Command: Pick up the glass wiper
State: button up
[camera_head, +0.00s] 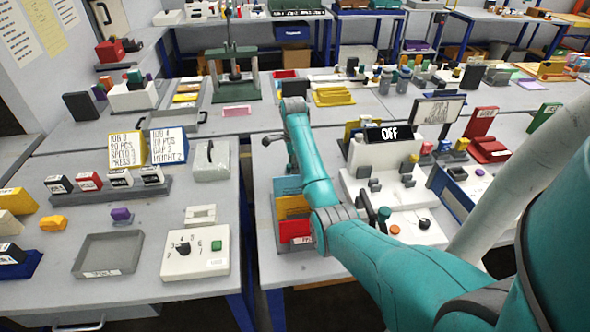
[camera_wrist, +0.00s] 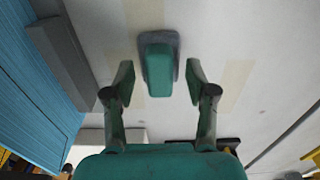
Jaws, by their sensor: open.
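In the wrist view, a rounded green block on a dark grey backing (camera_wrist: 159,70) lies on a pale surface; it looks like the glass wiper, though I cannot confirm this. My gripper (camera_wrist: 160,80) is open, one finger on each side of the green block with a visible gap at both sides. Neither finger appears to touch it. I cannot tell the depth between the fingertips and the block. In the head view my teal arm reaches forward over the bench, and its fingers and the block cannot be made out.
In the wrist view, a blue ribbed panel (camera_wrist: 35,85) and a grey bar (camera_wrist: 62,62) stand at the left. In the head view, the white plotter with an OFF sign (camera_head: 388,134) is right of my arm. Coloured folders (camera_head: 290,215) are close to my forearm's left.

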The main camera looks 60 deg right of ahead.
jog(key=shift+f, duration=0.2)
grip_shut()
jog(key=shift+r, duration=0.1)
